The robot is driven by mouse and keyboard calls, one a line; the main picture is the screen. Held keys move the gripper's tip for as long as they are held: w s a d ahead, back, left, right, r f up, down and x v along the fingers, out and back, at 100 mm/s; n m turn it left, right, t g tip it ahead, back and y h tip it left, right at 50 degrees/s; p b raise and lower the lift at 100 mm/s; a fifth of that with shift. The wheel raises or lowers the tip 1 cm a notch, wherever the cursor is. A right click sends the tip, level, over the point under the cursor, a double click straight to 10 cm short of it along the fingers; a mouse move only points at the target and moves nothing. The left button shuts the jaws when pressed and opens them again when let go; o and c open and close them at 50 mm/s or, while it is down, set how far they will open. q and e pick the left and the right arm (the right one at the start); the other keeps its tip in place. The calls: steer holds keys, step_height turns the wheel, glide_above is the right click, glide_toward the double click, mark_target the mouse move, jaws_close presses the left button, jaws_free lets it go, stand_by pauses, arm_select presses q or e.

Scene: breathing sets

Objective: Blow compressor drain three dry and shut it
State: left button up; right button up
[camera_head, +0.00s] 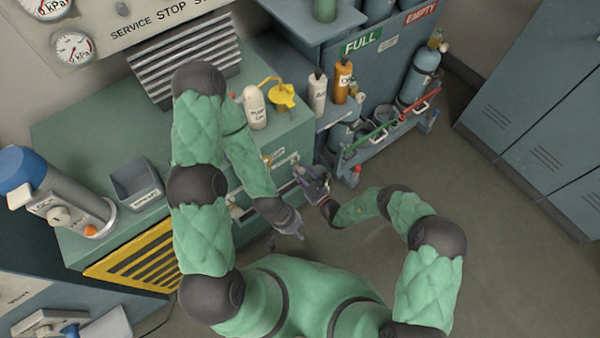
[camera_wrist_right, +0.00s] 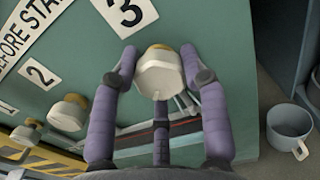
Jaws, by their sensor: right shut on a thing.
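The drain three knob (camera_wrist_right: 158,75) is a pale round cap with a brass-coloured neck, just below the white "3" label (camera_wrist_right: 125,10) in the right wrist view. My right gripper (camera_wrist_right: 158,68) is shut on this knob, a purple finger on each side. In the head view my right gripper (camera_head: 314,183) is at the right end of the green compressor cabinet's front; the knob cannot be made out there. My left gripper (camera_head: 294,230) hangs lower, in front of the cabinet; its fingers are too small to judge.
The knobs of drain two (camera_wrist_right: 68,112) and drain one (camera_wrist_right: 25,134) are in a row to the left. A grey mug-like cup (camera_wrist_right: 288,128) stands right of the cabinet. A cylinder rack (camera_head: 400,120) is beside the cabinet. Open floor (camera_head: 480,230) lies to the right.

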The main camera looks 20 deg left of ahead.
steer(key=shift+s+f+n, duration=0.35)
steer(key=shift+f+n, duration=0.1)
steer(key=shift+n, duration=0.65)
steer(key=shift+w, duration=0.1)
steer(key=o, duration=1.1)
steer(key=shift+w+d+r, duration=0.1)
steer(key=shift+w+r, duration=0.05)
steer(key=shift+w, duration=0.05)
steer(key=v, duration=1.2)
steer(key=shift+r, duration=0.2)
